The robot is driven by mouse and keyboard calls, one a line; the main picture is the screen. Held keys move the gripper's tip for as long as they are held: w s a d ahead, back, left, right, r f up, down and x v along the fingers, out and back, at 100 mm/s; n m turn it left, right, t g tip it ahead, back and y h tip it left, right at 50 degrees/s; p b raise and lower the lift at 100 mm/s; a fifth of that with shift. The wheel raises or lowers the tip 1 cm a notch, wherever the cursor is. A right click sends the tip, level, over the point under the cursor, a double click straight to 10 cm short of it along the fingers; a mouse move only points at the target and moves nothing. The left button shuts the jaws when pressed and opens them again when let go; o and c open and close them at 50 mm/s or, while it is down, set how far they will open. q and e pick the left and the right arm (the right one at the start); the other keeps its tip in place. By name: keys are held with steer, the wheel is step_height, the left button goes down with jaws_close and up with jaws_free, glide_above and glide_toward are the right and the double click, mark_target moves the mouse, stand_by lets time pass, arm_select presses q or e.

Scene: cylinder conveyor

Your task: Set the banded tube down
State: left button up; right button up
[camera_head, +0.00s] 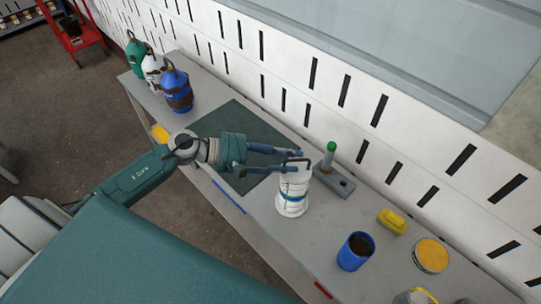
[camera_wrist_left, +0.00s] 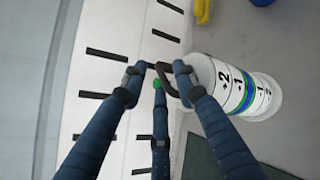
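The banded tube (camera_head: 291,194) is a white cylinder with a blue band, a wider white foot and a dark handle on top. It looks upright over the bench's front part; I cannot tell whether its foot touches the top. The left wrist view shows the tube (camera_wrist_left: 232,88) with numbers and blue and green bands. My left gripper (camera_head: 286,160) is at the handle, which lies among the fingers (camera_wrist_left: 162,74). The fingers are spread, and whether they clamp the handle is unclear. My right gripper is not in view.
A grey block (camera_head: 341,184) with a green-topped rod (camera_head: 330,149) stands just behind the tube. To the right are a blue cup (camera_head: 354,252), a yellow item (camera_head: 392,221) and an orange-topped round container (camera_head: 431,255). A dark mat (camera_head: 262,130) and several canisters (camera_head: 176,90) are left.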

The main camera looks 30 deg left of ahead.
arm_select(q)
steer(key=b+v, duration=0.4)
steer(key=v, duration=0.7)
steer(key=shift+b, duration=0.3)
